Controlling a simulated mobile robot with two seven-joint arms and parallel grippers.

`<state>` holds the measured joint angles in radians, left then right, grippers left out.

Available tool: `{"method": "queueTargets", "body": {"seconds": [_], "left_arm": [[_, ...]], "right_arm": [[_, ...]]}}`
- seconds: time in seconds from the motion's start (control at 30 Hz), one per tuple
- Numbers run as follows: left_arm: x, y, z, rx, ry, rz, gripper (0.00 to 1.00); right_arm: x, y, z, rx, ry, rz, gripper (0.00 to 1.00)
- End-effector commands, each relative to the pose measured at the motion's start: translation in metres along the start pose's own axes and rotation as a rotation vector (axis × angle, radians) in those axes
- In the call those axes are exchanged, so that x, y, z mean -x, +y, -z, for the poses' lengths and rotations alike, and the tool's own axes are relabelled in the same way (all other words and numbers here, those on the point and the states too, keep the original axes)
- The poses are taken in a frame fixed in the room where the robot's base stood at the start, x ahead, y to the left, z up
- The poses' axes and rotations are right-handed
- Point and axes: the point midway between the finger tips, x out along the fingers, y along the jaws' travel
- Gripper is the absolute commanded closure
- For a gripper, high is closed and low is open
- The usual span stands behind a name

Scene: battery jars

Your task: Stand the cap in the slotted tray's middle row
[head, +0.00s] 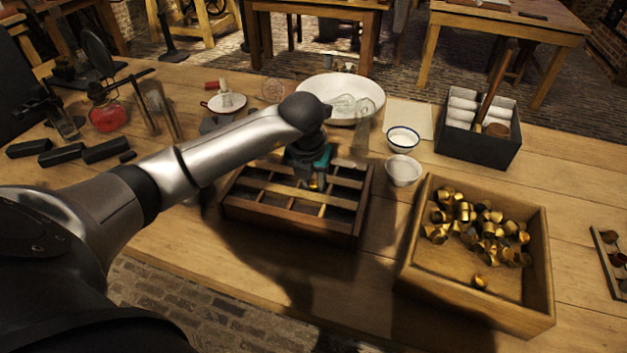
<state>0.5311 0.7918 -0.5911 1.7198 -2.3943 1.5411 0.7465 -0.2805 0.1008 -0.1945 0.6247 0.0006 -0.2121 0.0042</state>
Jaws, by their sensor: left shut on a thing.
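The slotted tray (290,226) is a dark wooden tray with dividers, on the table below my left arm. My left gripper (315,182) points down over the middle of the tray. It is shut on a small brass cap (313,185), of which only a little gold shows between the fingertips. My arm and gripper hide part of the tray's back and left. I cannot tell whether the cap touches the tray floor. My right gripper is out of view.
A wooden box (409,252) with several brass caps stands right of the tray. Two small bowls (403,171) (403,139), a glass cylinder (362,125) and a large white dish (335,87) stand behind. A dark box (478,149) holds white rolls. Bare table lies between tray and wooden box.

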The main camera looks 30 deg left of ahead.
Motion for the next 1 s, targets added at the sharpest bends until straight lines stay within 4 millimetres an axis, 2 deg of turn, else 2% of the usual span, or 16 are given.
{"method": "queueTargets", "body": {"seconds": [0.17,0.2,0.3,0.57,0.67,0.77,1.0], "left_arm": [[-0.003,0.000,0.001,0.000,0.000,0.000,1.00],[-0.003,0.000,0.001,0.000,0.000,0.000,0.66],[-0.002,0.000,0.001,0.001,0.000,0.000,0.57],[-0.001,0.000,0.000,0.001,0.000,0.000,0.57],[0.006,0.000,-0.001,0.000,-0.001,-0.001,0.57],[0.023,0.000,-0.002,0.000,-0.004,0.000,0.57],[0.077,0.000,-0.002,0.000,-0.005,0.001,0.57]], "right_arm": [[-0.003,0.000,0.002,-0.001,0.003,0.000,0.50],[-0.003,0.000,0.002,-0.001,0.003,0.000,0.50],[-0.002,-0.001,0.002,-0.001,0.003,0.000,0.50],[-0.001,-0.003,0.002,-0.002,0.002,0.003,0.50],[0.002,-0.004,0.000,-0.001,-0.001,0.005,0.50],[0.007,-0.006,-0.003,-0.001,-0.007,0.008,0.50],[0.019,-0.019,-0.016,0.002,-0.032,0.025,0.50]]}}
